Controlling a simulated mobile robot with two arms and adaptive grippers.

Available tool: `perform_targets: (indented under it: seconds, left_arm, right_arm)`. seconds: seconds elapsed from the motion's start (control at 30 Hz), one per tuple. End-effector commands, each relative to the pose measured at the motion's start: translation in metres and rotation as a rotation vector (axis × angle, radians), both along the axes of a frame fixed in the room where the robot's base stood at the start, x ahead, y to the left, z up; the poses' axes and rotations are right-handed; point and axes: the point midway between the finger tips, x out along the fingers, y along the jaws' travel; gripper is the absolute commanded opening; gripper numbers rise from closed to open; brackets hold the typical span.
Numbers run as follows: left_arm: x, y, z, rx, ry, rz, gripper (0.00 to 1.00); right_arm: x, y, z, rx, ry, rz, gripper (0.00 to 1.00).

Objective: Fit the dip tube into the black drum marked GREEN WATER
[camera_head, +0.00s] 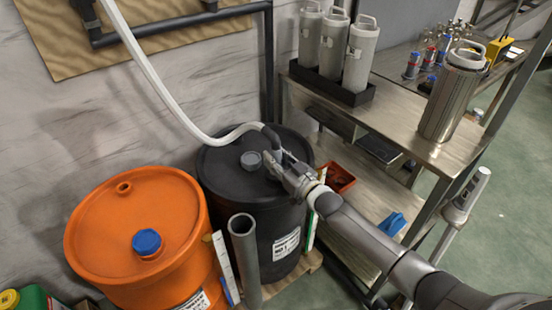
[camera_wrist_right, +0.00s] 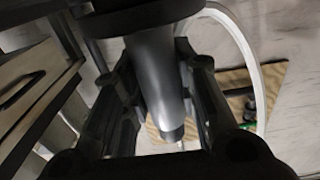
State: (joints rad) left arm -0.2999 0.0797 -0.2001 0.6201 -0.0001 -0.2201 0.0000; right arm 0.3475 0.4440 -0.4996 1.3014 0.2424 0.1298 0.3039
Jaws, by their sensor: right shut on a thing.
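The black drum (camera_head: 225,175) stands right of an orange drum, with a grey cap (camera_head: 250,160) on its lid. Its white label (camera_head: 286,242) is too small to read fully. My right gripper (camera_head: 275,168) is over the right part of the lid, shut on the dip tube. A dark curved end (camera_head: 270,137) of the tube shows at the gripper, joined to a white hose (camera_head: 150,70). In the right wrist view the grey tube (camera_wrist_right: 158,75) runs between the fingers (camera_wrist_right: 160,100). Its lower end and the drum opening are hidden in the head view. My left gripper is not in view.
The orange drum (camera_head: 90,235) with a blue cap (camera_head: 147,242) is close on the left. A grey upright pipe (camera_head: 243,255) stands before the black drum. A metal shelf (camera_head: 410,130) with flasks (camera_head: 360,55) and a steel canister (camera_head: 450,100) is at right.

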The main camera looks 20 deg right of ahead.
Motion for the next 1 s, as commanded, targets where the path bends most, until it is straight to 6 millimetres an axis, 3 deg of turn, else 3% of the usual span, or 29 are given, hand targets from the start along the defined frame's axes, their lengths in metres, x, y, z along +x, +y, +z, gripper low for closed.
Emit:
perform_targets:
  seconds: [0.27, 0.3, 0.47, 0.83, 1.0]
  left_arm:
    - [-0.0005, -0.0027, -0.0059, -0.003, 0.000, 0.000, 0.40]
    - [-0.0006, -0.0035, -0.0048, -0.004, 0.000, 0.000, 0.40]
    - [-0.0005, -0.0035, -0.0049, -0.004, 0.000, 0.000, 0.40]
    - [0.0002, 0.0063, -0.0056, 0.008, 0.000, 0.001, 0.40]
    - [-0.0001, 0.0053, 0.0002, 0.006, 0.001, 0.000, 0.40]
  right_arm:
    - [0.0005, 0.0003, -0.0054, 0.002, -0.005, 0.001, 0.00]
    - [0.0006, 0.0003, -0.0041, 0.002, -0.005, 0.001, 0.33]
    - [0.0003, 0.0003, -0.0049, 0.001, -0.003, 0.001, 0.53]
    - [-0.0003, 0.0000, -0.0079, -0.001, 0.003, 0.000, 0.53]
    - [0.0000, 0.0001, -0.0002, 0.000, 0.001, 0.000, 0.53]
